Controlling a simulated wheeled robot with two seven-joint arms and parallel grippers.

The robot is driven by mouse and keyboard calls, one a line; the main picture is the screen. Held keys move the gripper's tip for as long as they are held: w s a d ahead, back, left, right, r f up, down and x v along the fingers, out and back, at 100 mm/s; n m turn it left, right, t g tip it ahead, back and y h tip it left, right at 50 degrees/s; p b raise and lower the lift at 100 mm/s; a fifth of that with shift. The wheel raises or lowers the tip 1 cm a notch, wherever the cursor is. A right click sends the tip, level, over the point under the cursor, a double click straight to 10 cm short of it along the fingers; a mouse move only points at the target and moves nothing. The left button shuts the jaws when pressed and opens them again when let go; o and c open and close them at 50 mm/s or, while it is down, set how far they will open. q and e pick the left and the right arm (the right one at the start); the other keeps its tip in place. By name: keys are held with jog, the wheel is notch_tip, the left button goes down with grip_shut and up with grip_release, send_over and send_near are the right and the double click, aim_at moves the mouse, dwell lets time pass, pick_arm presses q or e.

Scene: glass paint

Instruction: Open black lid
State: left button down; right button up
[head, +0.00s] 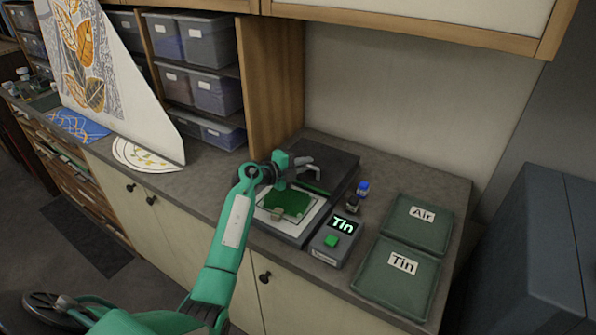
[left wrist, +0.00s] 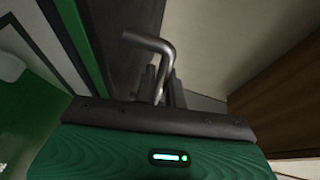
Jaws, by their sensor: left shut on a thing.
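The black lid (head: 330,162) is at the back of a dark flat device on the counter. It stands off the device's front bed, where a white sheet with a green panel (head: 288,202) lies uncovered; its exact angle is hard to tell. My left gripper (head: 296,172) is at the lid's left side, at a grey metal handle, and is shut on it. In the left wrist view the bent metal handle (left wrist: 155,50) rises just past the gripper's dark front edge; the fingertips are mostly hidden. My right gripper is not in view.
A small box with a lit "Tin" display (head: 342,225) and green button stands right of the device. Small bottles (head: 358,192) are behind it. Green trays marked Air (head: 395,228) and Tin (head: 375,288) lie at right. A wooden shelf side (head: 268,80) rises close at left.

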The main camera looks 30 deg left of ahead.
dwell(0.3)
pick_arm(q)
jog(key=c, duration=1.5)
grip_release()
jog(key=shift+w, duration=0.1)
jog(key=b+v, duration=0.3)
jog(key=v, duration=0.9)
jog(key=shift+a+f, duration=0.15)
jog(key=shift+a, duration=0.05)
jog(key=shift+b+v, duration=0.35)
jog(key=shift+v, duration=0.55)
jog(key=shift+d, duration=0.15)
